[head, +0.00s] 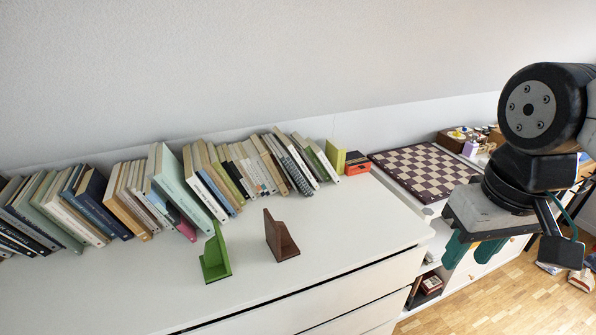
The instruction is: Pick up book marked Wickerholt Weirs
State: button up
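A long row of leaning books (183,180) stands along the wall on the white cabinet top. The spine lettering is too small to read, so I cannot tell which book is marked Wickerholt Weirs. My gripper (472,250) is at the right, in front of the cabinet's right end and far from the books. Its two green fingers point down and stand apart, with nothing seen between them.
A green bookend (215,259) and a brown bookend (280,238) stand on the clear front of the white cabinet (340,230). A red-orange box (357,164) sits right of the books. A chessboard (425,168) lies further right. Books lie on the wooden floor (480,305).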

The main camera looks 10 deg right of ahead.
aim_at(318, 151)
jog(key=k, duration=0.5)
jog(key=u, duration=1.65)
jog(key=i, duration=1.2)
jog(key=z, duration=2.15)
